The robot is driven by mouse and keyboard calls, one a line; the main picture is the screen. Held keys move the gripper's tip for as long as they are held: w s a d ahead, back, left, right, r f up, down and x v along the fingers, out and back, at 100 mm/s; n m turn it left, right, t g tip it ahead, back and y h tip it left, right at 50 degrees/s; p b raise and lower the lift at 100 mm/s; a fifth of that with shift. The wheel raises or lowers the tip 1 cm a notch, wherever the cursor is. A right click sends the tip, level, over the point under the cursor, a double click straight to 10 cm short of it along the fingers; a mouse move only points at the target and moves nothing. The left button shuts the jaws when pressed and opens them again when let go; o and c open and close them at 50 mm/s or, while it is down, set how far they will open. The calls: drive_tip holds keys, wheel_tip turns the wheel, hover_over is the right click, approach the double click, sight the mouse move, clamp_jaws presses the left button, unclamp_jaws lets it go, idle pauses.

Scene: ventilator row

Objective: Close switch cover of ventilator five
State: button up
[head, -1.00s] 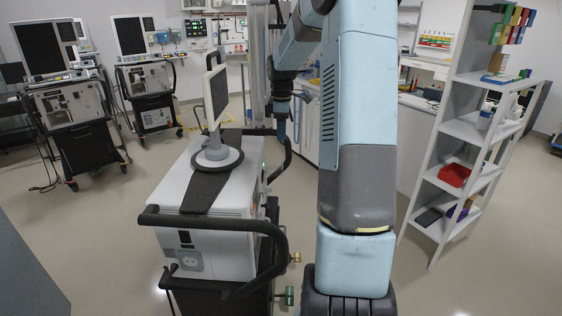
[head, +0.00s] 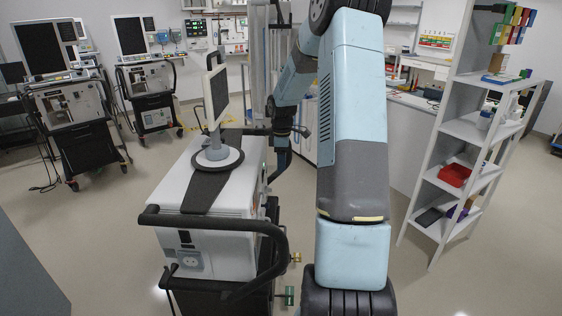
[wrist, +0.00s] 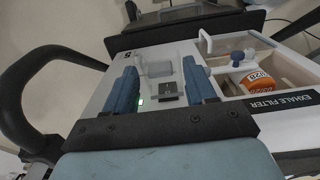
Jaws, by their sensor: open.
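My gripper (wrist: 160,70) is open, with one blue finger on each side of the switch and cover. I see no contact with the cover. In the head view, my gripper (head: 281,158) is at the ventilator's far right side, partly hard to make out.
A black handle (wrist: 25,100) curves at left. A white shelf (head: 470,130) stands at right; other ventilators (head: 75,120) stand at left.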

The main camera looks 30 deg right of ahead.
clamp_jaws()
drive_tip(key=shift+a, duration=0.1)
idle(0.4)
